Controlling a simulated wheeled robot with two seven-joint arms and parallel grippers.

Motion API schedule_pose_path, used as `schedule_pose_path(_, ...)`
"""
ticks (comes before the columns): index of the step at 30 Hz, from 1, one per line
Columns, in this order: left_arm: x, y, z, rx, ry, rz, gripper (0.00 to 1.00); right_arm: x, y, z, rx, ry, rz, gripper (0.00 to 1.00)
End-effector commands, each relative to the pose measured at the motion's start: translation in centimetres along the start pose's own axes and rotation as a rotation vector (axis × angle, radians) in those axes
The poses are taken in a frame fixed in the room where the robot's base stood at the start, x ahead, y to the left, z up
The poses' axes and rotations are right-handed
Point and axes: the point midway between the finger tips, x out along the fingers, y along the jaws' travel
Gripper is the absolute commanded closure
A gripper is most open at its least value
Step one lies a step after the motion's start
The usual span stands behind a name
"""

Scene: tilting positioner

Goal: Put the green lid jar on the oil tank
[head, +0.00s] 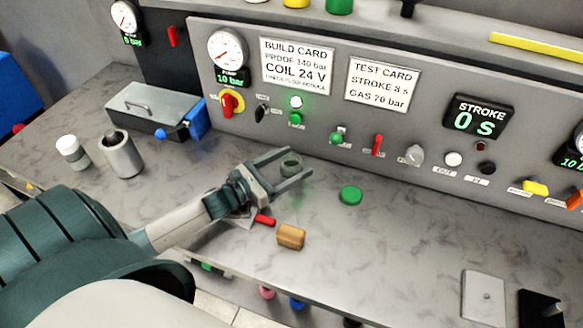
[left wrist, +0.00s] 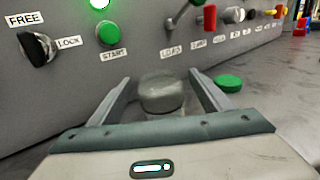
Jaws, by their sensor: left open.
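My left gripper (head: 293,168) is open above the bench, fingers pointing toward the panel. A round grey-green jar-like thing (head: 290,163) shows between its fingers; the left wrist view also shows its rounded top (left wrist: 162,93) between them. Finger contact cannot be told. A grey box with a handle (head: 143,103), possibly the oil tank, stands at the back left. My right gripper is not in view.
A grey cylinder (head: 122,156) and a white-topped jar (head: 72,152) stand at the left. A wooden block (head: 291,237) lies near the front edge. The control panel (head: 330,115) with knobs and switches bounds the back. The bench right of the green lid is mostly clear.

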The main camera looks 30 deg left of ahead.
Motion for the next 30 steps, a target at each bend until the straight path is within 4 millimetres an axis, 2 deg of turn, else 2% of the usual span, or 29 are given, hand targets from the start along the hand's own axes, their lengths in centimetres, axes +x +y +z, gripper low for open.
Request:
schedule_pose_path(14, 0.11, -0.01, -0.01, 0.000, 0.000, 0.000, 0.28, -0.01, 0.31, 0.05, -0.001, -0.001, 0.003, 0.35)
schedule_pose_path(15, 0.11, -0.01, -0.02, 0.000, 0.000, 0.000, 0.30, -0.01, 0.33, 0.05, -0.001, 0.000, 0.003, 0.35)
schedule_pose_path(18, 0.11, -0.01, -0.01, 0.000, 0.000, 0.000, 0.54, -0.02, 0.34, 0.05, -0.001, -0.001, 0.003, 0.35)
schedule_pose_path(21, 0.10, -0.01, -0.01, 0.000, 0.000, -0.001, 0.74, -0.02, 0.34, 0.05, -0.001, -0.001, 0.003, 0.35)
schedule_pose_path(23, 0.11, -0.01, 0.02, 0.001, -0.001, -0.001, 0.77, -0.02, 0.34, 0.05, -0.001, 0.000, 0.003, 0.35)
schedule_pose_path(30, 0.11, 0.00, 0.10, 0.001, -0.001, -0.001, 0.77, 0.03, 0.33, 0.04, -0.001, 0.000, 0.003, 0.35)
